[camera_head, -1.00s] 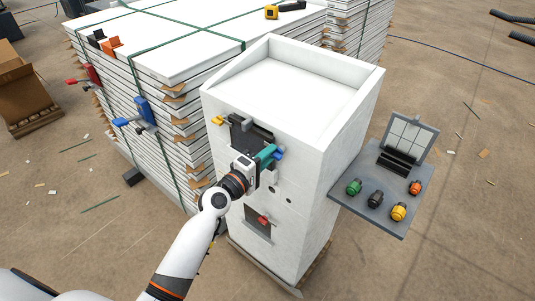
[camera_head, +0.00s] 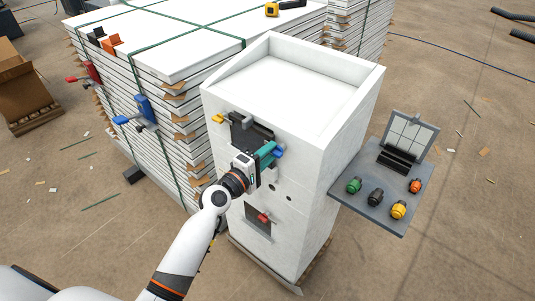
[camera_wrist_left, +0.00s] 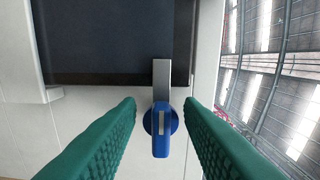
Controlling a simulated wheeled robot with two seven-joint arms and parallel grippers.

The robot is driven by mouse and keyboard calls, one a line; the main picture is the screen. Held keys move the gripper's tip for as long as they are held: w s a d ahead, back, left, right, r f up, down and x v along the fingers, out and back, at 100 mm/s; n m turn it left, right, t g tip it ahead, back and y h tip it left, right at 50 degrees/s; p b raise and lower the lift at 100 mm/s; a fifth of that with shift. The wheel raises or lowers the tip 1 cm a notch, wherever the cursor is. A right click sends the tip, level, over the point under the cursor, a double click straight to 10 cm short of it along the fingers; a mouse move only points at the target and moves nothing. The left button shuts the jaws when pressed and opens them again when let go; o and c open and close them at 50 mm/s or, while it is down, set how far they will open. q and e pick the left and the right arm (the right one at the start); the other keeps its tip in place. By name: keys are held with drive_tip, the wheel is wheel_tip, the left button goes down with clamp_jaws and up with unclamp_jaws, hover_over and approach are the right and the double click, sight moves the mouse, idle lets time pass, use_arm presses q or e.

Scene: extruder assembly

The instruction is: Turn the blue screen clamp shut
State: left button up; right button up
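The blue screen clamp (camera_wrist_left: 161,128) is a blue knob with a grey bar, on the white front face of the machine (camera_head: 342,130). In the left wrist view its grey bar points up and overlaps the edge of a dark screen plate (camera_wrist_left: 105,40). In the head view a blue bit of the clamp (camera_head: 278,153) shows beside my fingers. My left gripper (camera_wrist_left: 161,106) is open, with one green finger on each side of the blue knob and gaps showing on both sides. It also shows in the head view (camera_head: 268,155). My right gripper is not in view.
A yellow clamp (camera_head: 217,119) sits at the screen's other side. A red part (camera_head: 263,218) is in a lower opening. A side shelf (camera_head: 368,221) holds several coloured knobs. A strapped panel stack (camera_head: 180,50) stands behind left, with a red and a blue clamp on its side.

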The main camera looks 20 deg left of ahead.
use_arm(q)
drive_tip(key=b+v, duration=0.3)
drive_tip(key=v, duration=0.9)
